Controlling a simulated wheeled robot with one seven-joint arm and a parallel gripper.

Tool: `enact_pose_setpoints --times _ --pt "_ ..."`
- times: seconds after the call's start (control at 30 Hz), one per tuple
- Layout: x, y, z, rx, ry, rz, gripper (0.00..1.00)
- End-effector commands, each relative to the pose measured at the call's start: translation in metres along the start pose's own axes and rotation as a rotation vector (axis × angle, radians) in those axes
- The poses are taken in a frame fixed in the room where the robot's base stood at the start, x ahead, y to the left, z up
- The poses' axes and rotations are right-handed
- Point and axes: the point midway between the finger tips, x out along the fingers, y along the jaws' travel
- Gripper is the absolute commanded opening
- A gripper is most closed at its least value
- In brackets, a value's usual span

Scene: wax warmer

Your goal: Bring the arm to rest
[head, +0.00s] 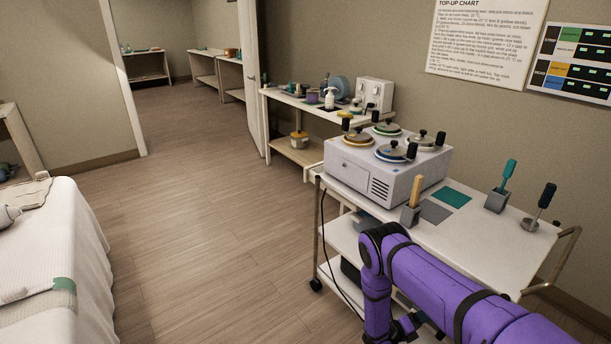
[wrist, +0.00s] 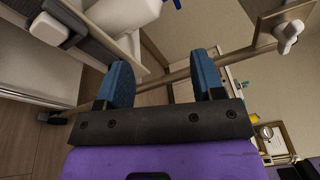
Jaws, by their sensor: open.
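My gripper (wrist: 162,72) is open in the wrist view, with its two blue fingers spread apart and nothing between them. In the head view my purple arm is folded at the lower right, in front of the white trolley (head: 470,235). Its bent joint is near the trolley's front edge and its lower part hangs down below the top. The gripper's fingers are not clear in the head view. I cannot tell whether the arm touches the trolley.
The wax warmer (head: 388,170) with several lidded pots stands on the trolley. Holders with a wooden stick (head: 415,190), a teal-handled tool (head: 508,175) and a dark-handled tool (head: 544,198) stand near it. A white-covered bed (head: 40,240) is at left. The floor between is clear.

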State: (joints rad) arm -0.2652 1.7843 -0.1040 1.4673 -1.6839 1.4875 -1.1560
Motion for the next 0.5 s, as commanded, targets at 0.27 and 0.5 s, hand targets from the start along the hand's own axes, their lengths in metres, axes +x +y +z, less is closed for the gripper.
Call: enact_pose_setpoints --times 0.27,0.5 --pt "0.017 -0.091 0.072 0.271 0.197 -0.034 0.62" --pt "0.024 -0.173 0.114 0.507 0.364 -0.063 0.62"
